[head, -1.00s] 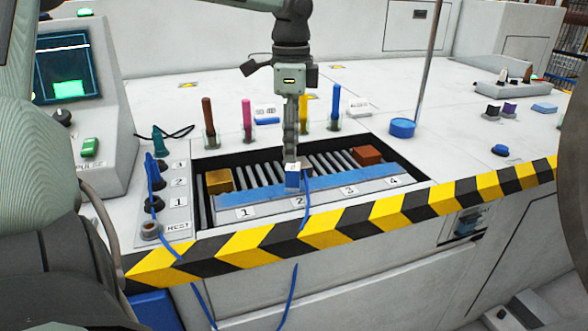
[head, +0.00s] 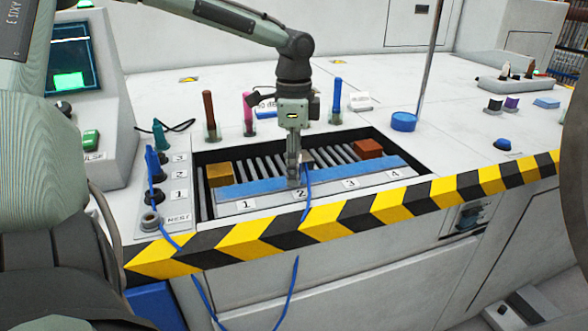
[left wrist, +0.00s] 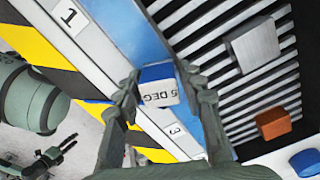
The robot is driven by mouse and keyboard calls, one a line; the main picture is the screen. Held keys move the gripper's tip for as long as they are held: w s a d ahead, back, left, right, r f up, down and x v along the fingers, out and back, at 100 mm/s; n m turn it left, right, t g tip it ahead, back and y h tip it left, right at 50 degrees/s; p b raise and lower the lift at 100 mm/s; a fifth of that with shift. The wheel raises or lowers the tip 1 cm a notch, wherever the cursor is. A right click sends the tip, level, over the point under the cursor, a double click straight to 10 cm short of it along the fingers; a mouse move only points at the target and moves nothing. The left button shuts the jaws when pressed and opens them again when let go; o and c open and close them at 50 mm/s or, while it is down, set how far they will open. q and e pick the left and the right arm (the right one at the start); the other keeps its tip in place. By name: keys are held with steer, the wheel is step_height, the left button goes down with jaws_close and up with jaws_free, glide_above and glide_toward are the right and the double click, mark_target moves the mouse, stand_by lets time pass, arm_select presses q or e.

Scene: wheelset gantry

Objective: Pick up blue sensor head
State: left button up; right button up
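The blue sensor head (left wrist: 158,88), a small block with a blue side and a white face marked "5 DEG", lies between the fingertips of my left gripper (left wrist: 157,68) in the left wrist view. The fingers flank it closely; whether they press on it I cannot tell. In the head view my left gripper (head: 293,180) points straight down at the blue strip (head: 250,188) near label 2, and its fingers hide most of the sensor head. A blue cable (head: 307,183) hangs beside the fingers. My right gripper (left wrist: 62,152) shows small and open at lower left in the left wrist view.
The recessed roller tray holds a yellow block (head: 219,174), an orange-brown block (head: 367,148) and a grey block (left wrist: 253,45). Coloured upright handles (head: 208,110) stand behind it. A striped edge (head: 330,226) runs in front. A blue round cap (head: 403,122) sits at right.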

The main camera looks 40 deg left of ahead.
arm_select(q)
steer(key=c, duration=0.7)
jaws_close()
steer(key=shift+r, duration=0.15)
